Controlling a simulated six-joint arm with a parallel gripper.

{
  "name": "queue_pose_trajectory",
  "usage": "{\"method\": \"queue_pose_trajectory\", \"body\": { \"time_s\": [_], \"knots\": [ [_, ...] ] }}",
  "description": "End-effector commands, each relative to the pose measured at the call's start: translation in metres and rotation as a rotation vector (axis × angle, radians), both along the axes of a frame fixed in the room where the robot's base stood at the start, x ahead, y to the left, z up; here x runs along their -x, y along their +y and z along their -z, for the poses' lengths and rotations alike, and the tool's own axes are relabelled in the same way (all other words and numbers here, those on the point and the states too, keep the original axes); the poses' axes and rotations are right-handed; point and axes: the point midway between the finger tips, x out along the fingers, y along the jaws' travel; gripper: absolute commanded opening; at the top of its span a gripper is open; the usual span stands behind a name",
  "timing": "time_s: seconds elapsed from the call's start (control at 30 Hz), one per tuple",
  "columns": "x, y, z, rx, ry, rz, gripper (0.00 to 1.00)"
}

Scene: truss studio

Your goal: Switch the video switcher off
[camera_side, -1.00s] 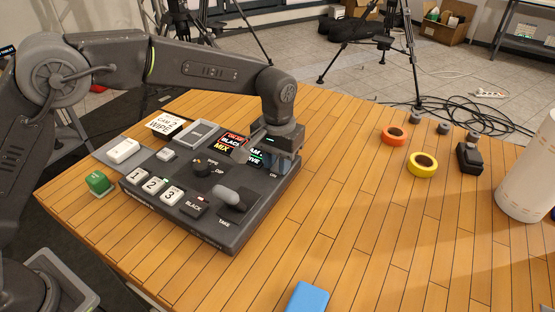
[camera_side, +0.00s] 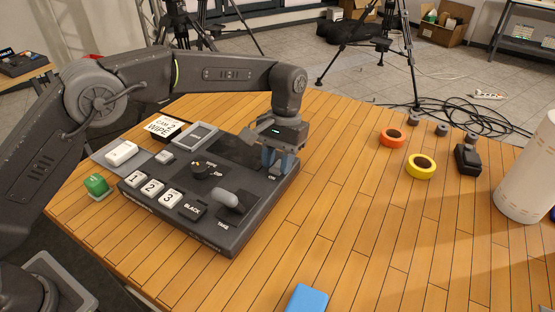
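The video switcher (camera_side: 215,220) is a dark console on the wooden table. It has white keys 1, 2 and 3 (camera_side: 153,188), a BLACK key (camera_side: 193,209), a black knob (camera_side: 200,171) and a grey-handled lever (camera_side: 229,199). Its screen area (camera_side: 228,146) at the back is dark. My gripper (camera_side: 277,166) points down at the switcher's right back part, its bluish fingertips low over the surface. The fingers hide the power switch there, so I cannot tell its position, whether I touch it, or whether the fingers are open or shut.
Orange tape (camera_side: 392,138), yellow tape (camera_side: 420,167), a black device (camera_side: 467,158) and a white cylinder (camera_side: 530,170) stand right. A blue block (camera_side: 307,298) is at the front. The table's middle is clear.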

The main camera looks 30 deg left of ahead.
Motion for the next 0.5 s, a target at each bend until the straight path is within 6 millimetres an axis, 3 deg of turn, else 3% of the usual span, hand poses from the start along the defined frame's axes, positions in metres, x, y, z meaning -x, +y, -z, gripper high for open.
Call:
{"method": "queue_pose_trajectory", "body": {
  "time_s": [0.2, 0.5],
  "knots": [
    [0.0001, 0.0000, 0.0002, 0.000, 0.000, 0.000, 0.53],
    [-0.0015, -0.0002, -0.0045, 0.000, -0.001, 0.000, 0.53]
  ]
}}
